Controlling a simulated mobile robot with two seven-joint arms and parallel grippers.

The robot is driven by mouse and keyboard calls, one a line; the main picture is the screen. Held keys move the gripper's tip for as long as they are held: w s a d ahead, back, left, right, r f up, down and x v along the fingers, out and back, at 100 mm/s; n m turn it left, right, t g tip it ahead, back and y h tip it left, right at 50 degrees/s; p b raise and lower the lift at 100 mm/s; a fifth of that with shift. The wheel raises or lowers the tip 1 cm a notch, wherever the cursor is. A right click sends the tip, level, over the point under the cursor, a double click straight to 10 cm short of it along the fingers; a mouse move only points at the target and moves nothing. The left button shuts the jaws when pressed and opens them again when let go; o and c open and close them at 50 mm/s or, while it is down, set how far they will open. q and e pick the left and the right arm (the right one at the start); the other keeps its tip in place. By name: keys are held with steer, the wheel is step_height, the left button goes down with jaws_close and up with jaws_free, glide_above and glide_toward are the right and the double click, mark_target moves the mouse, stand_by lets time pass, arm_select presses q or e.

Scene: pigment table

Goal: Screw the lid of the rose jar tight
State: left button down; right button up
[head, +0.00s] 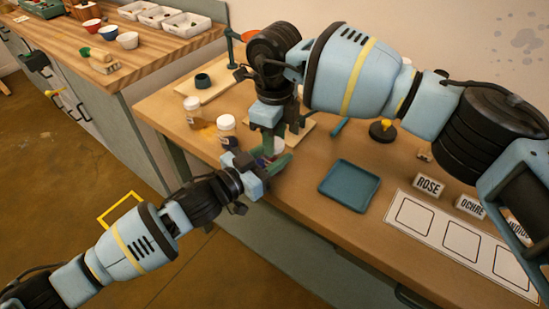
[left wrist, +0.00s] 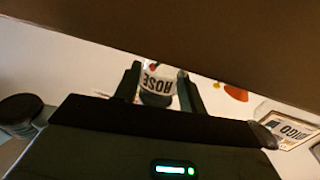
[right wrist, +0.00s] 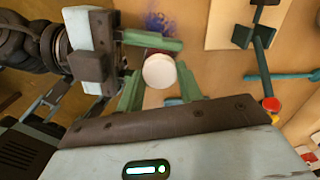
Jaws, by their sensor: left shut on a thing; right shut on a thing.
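The rose jar (left wrist: 157,84) shows its ROSE label upside down in the left wrist view, between the two fingers of my left gripper (left wrist: 160,88). In the head view my left gripper (head: 266,168) reaches in from the left at table height, shut on the jar's body. My right gripper (head: 276,142) comes down from above and is shut on the white lid. The round lid (right wrist: 159,71) lies between its green fingers in the right wrist view, directly over the jar. The grippers hide most of the jar in the head view. Whether the lid is tight cannot be seen.
Two white-lidded jars (head: 226,122) stand left of the grippers. A teal tray (head: 349,186) lies to the right, near name cards (head: 429,186) and a white mat (head: 428,225) with squares. Purple powder (right wrist: 158,20) marks the table.

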steer(key=m, duration=1)
steer(key=shift+m, duration=0.3)
steer(key=o, duration=1.1)
steer(key=shift+o, duration=0.2)
step_height(320, 180, up, 12)
arm_select(q)
steer(key=c, duration=0.7)
jaws_free()
steer(key=shift+c, duration=0.2)
